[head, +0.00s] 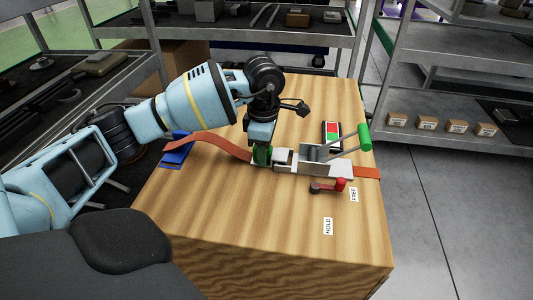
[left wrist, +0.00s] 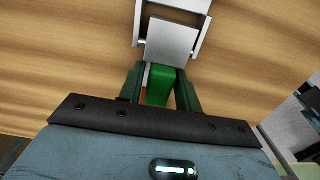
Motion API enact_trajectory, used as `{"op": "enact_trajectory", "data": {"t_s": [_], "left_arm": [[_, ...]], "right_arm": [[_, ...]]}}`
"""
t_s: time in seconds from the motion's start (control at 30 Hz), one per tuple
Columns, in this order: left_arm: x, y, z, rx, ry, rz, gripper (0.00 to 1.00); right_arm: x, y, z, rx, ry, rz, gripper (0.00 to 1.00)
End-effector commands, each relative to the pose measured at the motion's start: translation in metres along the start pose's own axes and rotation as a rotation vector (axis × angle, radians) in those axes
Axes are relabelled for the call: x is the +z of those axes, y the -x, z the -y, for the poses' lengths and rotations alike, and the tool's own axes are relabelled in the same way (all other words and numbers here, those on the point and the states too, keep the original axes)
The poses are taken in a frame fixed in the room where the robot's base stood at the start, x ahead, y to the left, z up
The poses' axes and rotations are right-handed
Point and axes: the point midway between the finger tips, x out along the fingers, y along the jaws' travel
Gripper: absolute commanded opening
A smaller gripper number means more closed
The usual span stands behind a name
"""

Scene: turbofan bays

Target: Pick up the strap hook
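A bright green block, which seems to be the strap hook (head: 262,157), sits on the wooden bench top at the left end of a grey metal ratchet buckle (head: 313,156). My left gripper (head: 261,146) points down over it. In the left wrist view, the two dark green fingers of my left gripper (left wrist: 160,82) stand on either side of the green hook (left wrist: 160,84). A narrow gap shows beside the hook, so the fingers look open around it. An orange strap (head: 215,143) runs left from there. My right gripper is not in view.
The buckle has a green-handled lever (head: 351,138) and a small red-knobbed lever (head: 330,186) beside HOLD (head: 328,226) and FREE (head: 353,194) labels. A red-green panel (head: 331,135) lies behind, a blue block (head: 178,147) at left. The bench front is clear. Shelves stand around.

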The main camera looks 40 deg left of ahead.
Motion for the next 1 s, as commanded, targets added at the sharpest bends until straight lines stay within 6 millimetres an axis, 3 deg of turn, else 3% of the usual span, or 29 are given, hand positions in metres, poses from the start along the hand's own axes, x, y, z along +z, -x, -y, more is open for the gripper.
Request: {"op": "enact_trajectory", "data": {"t_s": [0.03,0.23,0.63,0.9,1.0], "left_arm": [[0.000,0.000,0.000,0.000,0.000,0.000,0.27],[0.000,0.000,0.000,0.000,0.000,0.000,0.01],[0.000,0.006,0.000,0.002,0.000,0.001,0.00],[0.001,0.039,-0.001,0.003,0.000,0.003,0.00],[0.009,0.039,0.018,0.001,-0.007,0.001,0.00]], "right_arm": [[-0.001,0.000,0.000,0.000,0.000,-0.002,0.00],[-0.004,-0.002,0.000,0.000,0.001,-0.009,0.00],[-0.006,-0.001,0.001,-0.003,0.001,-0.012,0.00],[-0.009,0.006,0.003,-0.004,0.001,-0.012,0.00],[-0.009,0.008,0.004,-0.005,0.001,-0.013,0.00]]}}
